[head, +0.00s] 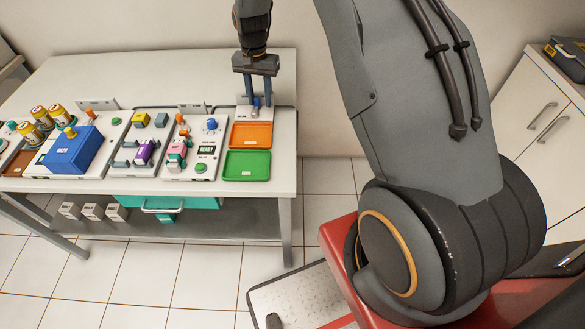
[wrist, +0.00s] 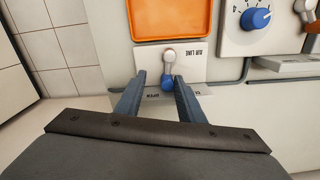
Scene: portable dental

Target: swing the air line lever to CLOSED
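The air line lever shows in the wrist view as a short pale arm on a round pivot (wrist: 169,56) with a blue knob (wrist: 168,83) at its end. It sits on a white plate (wrist: 198,66) with upside-down "AIR LINE" lettering. The knob points toward my gripper's side, near lettering that seems to read "OPEN". My gripper (wrist: 160,78) is open, with one finger on each side of the knob. The right finger is very near the knob; I cannot tell if it touches. In the head view my gripper (head: 263,98) is over the plate, beside the blue knob (head: 256,102).
An orange tray (head: 251,135) and a green tray (head: 247,165) lie in front of the plate. A panel with a blue dial (head: 211,124) and a READY display stands to the left. A blue box (head: 73,150) is farther left. A wall rises behind the table.

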